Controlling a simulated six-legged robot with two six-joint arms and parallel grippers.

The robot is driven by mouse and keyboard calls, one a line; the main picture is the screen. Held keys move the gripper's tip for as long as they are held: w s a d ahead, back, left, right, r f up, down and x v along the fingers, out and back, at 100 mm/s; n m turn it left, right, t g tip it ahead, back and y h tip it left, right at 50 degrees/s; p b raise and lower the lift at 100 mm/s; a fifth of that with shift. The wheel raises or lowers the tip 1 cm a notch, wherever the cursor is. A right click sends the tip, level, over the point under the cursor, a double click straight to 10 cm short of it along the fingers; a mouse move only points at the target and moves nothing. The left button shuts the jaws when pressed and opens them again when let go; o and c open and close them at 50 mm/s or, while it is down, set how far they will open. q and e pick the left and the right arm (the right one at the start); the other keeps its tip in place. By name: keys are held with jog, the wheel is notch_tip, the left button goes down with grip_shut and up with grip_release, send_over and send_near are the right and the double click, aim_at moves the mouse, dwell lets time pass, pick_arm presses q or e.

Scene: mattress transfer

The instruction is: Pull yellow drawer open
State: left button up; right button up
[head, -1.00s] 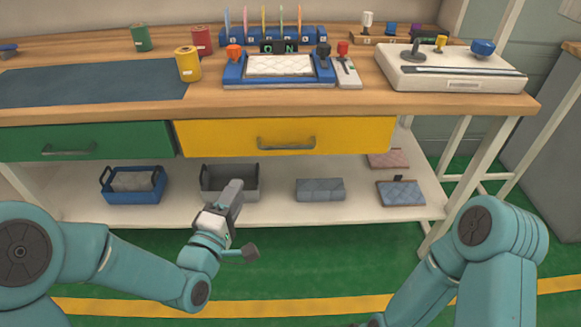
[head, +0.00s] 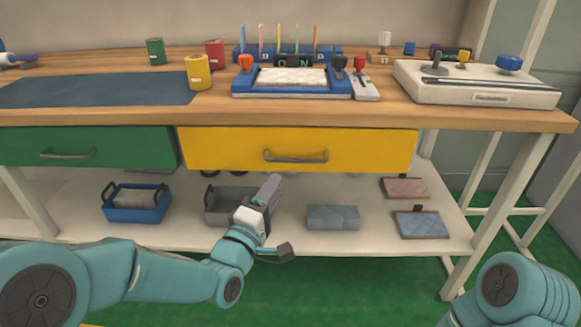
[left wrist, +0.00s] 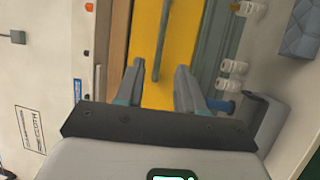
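The yellow drawer (head: 230,149) sits under the bench top and looks shut, its front about level with the green drawer beside it. Its grey bar handle (head: 296,157) runs across the middle of the front. My left gripper (head: 272,186) is just below and in front of the handle. In the left wrist view, the left gripper (left wrist: 160,72) has its two fingers apart. The handle (left wrist: 162,40) shows between them against the yellow drawer front (left wrist: 183,35); I see no contact, and the depth gap is unclear. My right gripper is out of view; only part of that arm shows.
A green drawer (head: 85,149) is on the left. The shelf below holds a blue bin (head: 137,215), a grey bin (head: 222,218) behind my left gripper, a grey quilted block (head: 333,217) and two small pads. The bench top carries spools and devices. Green floor lies in front.

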aim_at(290, 165)
pick_arm(q)
jog(key=x, duration=0.9)
jog(key=shift+b, duration=0.4)
grip_shut()
